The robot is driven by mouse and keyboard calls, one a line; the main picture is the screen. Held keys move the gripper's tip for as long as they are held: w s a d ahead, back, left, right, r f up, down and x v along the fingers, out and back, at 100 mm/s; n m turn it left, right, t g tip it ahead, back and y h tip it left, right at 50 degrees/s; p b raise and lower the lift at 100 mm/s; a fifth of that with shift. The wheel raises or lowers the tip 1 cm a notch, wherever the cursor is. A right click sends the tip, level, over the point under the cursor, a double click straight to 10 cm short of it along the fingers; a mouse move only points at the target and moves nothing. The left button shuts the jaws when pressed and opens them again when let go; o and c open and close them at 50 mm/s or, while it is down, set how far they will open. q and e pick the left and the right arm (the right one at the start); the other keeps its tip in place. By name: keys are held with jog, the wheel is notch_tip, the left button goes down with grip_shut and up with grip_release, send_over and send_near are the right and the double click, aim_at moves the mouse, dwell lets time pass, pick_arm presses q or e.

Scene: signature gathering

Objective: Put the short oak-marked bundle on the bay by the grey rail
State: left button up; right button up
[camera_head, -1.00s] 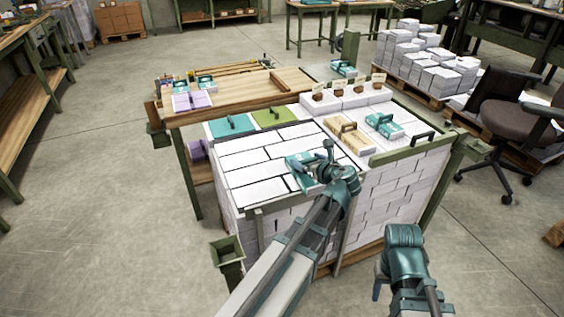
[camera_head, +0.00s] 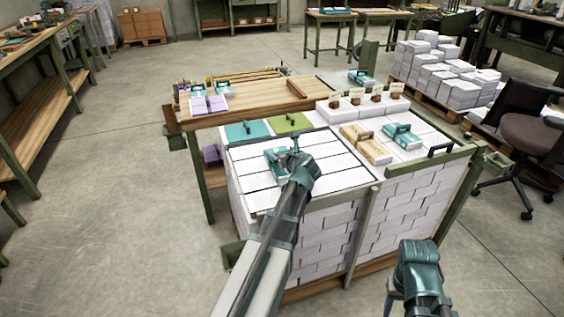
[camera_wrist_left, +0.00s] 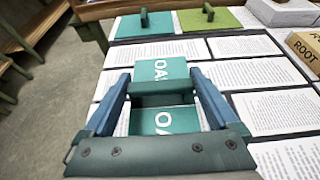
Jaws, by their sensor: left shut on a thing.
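My left gripper (camera_head: 294,160) is shut on a teal bundle (camera_head: 274,156) over the left part of the paper-topped stack (camera_head: 247,176). A greyish rail (camera_head: 328,197) runs along the front edge of that left part; a green rail (camera_head: 420,159) edges the right part. My right gripper (camera_head: 392,291) is low in front of the stack, its jaws unclear.
A teal pad (camera_head: 240,134) and a green pad (camera_head: 291,122) with handles lie behind the left part. White blocks (camera_head: 345,108) stand behind.

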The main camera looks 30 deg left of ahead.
pick_arm(q)
jog(key=shift+f, duration=0.1)
notch_tip(320, 180, down, 3)
jog(key=b, duration=0.3)
jog(key=shift+f, duration=0.15)
jog(key=shift+b, duration=0.3)
jog(key=shift+f, duration=0.2)
jog(key=o, duration=1.3)
jog(key=shift+r, duration=0.1)
jog(key=shift+r, duration=0.1)
